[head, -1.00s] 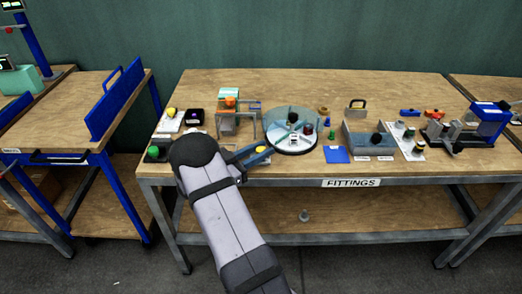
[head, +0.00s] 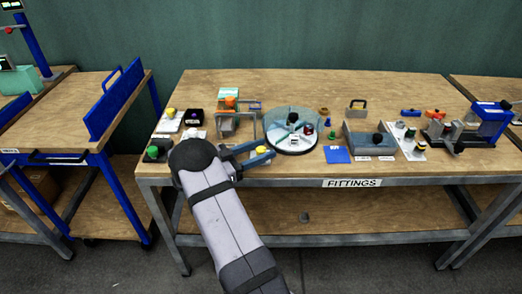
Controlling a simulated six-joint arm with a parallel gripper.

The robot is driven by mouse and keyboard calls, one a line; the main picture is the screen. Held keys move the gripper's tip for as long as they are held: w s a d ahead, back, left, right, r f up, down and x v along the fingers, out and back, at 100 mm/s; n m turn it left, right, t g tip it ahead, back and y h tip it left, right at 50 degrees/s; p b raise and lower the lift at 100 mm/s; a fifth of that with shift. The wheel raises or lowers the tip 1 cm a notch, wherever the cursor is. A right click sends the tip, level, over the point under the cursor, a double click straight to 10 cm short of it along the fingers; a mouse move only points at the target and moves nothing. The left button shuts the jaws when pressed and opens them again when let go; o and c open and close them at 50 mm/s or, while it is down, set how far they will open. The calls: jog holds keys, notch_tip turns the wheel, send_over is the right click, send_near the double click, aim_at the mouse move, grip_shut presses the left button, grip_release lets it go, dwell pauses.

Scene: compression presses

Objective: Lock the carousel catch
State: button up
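The carousel (head: 291,139) is a round turntable with a pale base and a clear, bluish cover, standing near the front of the FITTINGS bench. A dark knob shows on its cover, and a few small items show through it. A small yellow piece (head: 262,149) sits at the carousel's front left edge; it may be the catch, but it is too small to tell its position. My gripper (head: 262,150) has its two blue fingers spread apart, one behind and one in front of the yellow piece. I cannot tell whether either finger touches it. My arm hides the bench just left.
The bench's back strip is mostly clear.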

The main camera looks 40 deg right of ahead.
aim_at(258, 154)
jog(key=shift+b+v, duration=0.45)
jog(key=shift+v, duration=3.2)
jog(key=t+p, duration=0.1)
jog(key=s+d+r+n+t+h+p, duration=0.1)
jog(key=shift+r+n+p, duration=0.1)
jog(key=shift+n+p, duration=0.2)
jog(key=shift+p, duration=0.1)
jog(key=n+t+p, duration=0.1)
jog(key=t+p, duration=0.1)
jog(key=t, duration=0.1)
jog(key=shift+s+d+n+h, duration=0.1)
jog(key=shift+s+n+h, duration=0.2)
jog(key=shift+s+n, duration=0.1)
jog(key=t+p, duration=0.1)
jog(key=s+n+t, duration=0.1)
jog(key=shift+f+n+t+p, duration=0.3)
jog(key=shift+p, duration=0.1)
jog(key=shift+s+a+f+n+t+y+p, duration=0.45)
jog(key=shift+a+f+n+t+y, duration=0.1)
jog(key=shift+t+y, duration=0.25)
jog(key=shift+p+x, duration=0.65)
jog(key=shift+x, duration=3.1)
